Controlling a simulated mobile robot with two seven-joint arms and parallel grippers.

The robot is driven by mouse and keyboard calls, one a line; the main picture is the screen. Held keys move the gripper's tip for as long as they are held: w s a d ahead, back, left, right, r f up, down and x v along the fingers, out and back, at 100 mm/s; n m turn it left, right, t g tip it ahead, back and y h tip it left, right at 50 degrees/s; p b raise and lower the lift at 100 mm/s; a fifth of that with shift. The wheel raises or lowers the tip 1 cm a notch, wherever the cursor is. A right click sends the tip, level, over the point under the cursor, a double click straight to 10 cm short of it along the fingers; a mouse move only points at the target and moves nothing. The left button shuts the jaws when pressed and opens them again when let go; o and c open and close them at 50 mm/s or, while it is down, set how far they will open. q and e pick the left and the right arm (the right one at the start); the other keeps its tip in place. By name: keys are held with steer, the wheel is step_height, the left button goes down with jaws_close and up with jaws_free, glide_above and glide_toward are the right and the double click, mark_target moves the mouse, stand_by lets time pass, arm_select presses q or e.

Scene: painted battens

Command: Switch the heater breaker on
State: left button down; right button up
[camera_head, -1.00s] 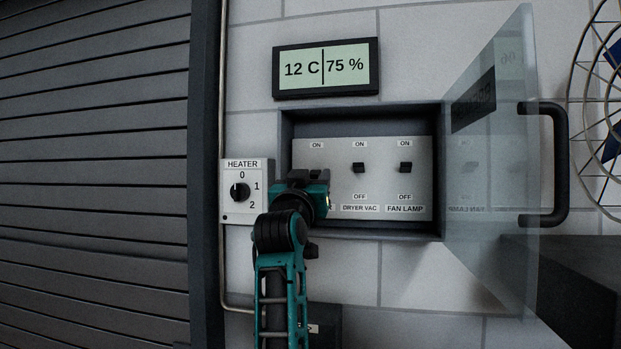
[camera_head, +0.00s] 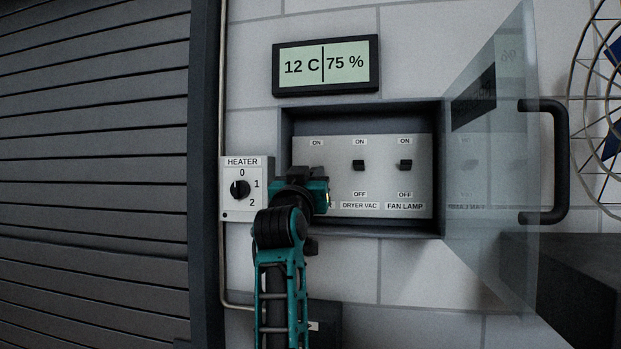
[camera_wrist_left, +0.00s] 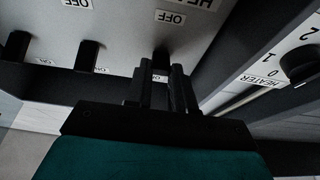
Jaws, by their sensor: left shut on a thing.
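The breaker box (camera_head: 287,120) is open on the wall. My left gripper (camera_head: 318,182) is in front of its left side and hides the heater breaker in the head view. In the left wrist view, which is turned upside down, the gripper (camera_wrist_left: 165,82) is shut around the black heater breaker lever (camera_wrist_left: 161,59), below its HEATER and OFF labels. Which way this lever is thrown I cannot tell. The dryer vac breaker (camera_head: 358,165) and fan lamp breaker (camera_head: 405,164) stand clear to the right. My right gripper is not in view.
A heater dial (camera_head: 240,188) with marks 0, 1 and 2 is just left of the box. The clear box door (camera_head: 495,200) stands open to the right with a black handle (camera_head: 560,165). A display (camera_head: 326,66) above reads 12 C and 75 %. A grey shutter (camera_head: 95,170) fills the left.

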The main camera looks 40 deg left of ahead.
arm_select(q)
steer(key=shift+r, duration=0.1)
steer(key=r+g, duration=0.1)
steer(key=g+h, duration=0.1)
steer(key=g, duration=0.1)
steer(key=shift+s+r+h, duration=0.15)
steer(key=shift+r+h, duration=0.15)
steer(key=shift+r, duration=0.1)
steer(key=shift+w+r+g+h, duration=0.1)
steer(key=shift+r+g+h, duration=0.35)
steer(key=shift+g, duration=0.4)
steer(key=shift+w+r+g+h, duration=0.1)
steer(key=shift+r+g+h, duration=0.3)
steer(key=shift+g, duration=0.45)
steer(key=shift+f, duration=0.1)
steer(key=c, duration=1)
jaws_free()
steer(key=shift+o, duration=0.2)
steer(key=shift+s, duration=0.1)
steer(key=b+v, duration=0.2)
steer(key=v, duration=1)
steer(key=shift+s, duration=0.35)
